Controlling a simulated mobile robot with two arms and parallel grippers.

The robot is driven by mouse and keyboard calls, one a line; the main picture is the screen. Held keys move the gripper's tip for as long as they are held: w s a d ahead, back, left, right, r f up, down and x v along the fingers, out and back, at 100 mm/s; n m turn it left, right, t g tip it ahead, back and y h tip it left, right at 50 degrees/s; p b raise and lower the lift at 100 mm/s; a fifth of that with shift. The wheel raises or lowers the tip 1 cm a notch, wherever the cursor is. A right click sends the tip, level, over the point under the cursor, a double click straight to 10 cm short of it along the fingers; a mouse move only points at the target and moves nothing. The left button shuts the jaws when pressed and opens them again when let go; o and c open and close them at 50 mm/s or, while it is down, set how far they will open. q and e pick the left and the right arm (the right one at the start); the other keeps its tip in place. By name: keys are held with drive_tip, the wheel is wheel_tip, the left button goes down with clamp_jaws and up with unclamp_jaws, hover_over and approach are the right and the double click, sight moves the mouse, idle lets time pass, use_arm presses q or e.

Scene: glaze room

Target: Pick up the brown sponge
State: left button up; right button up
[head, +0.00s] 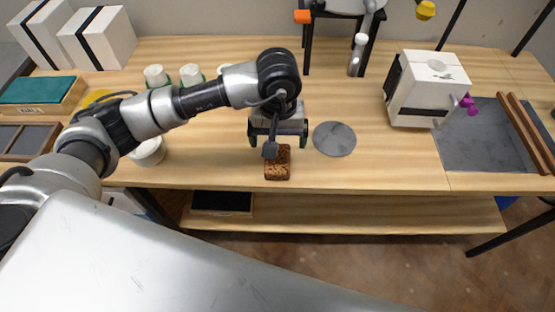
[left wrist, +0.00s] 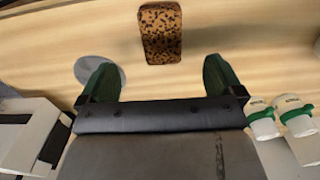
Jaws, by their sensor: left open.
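The brown sponge (head: 278,164) is a speckled block lying near the front edge of the wooden table in the head view. In the left wrist view the sponge (left wrist: 160,33) is at the top centre, beyond the fingertips. My left gripper (head: 277,137) hangs over the table at the sponge's far end, and its wrist hides part of the sponge. In the left wrist view the green fingers of my left gripper (left wrist: 160,78) are wide apart with nothing between them. My right gripper is not in view.
A grey disc (head: 334,139) lies just right of the sponge. White cups (head: 190,75) stand behind my left arm, and a white bowl (head: 149,152) sits left. A white box-shaped device (head: 428,88) stands at the right. The table's front edge is close to the sponge.

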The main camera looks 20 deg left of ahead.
sight(278, 162)
use_arm(q)
wheel_tip(278, 162, down, 5)
drive_tip(key=shift+r+p, duration=0.1)
drive_tip(key=shift+p, duration=0.2)
drive_tip(key=shift+s+f, duration=0.1)
drive_tip(key=shift+f, duration=0.55)
wheel_tip(278, 162, down, 4)
drive_tip(key=shift+f+p, duration=0.15)
drive_tip(key=shift+p, duration=0.6)
drive_tip(key=shift+c, duration=0.3)
drive_tip(key=c, duration=0.9)
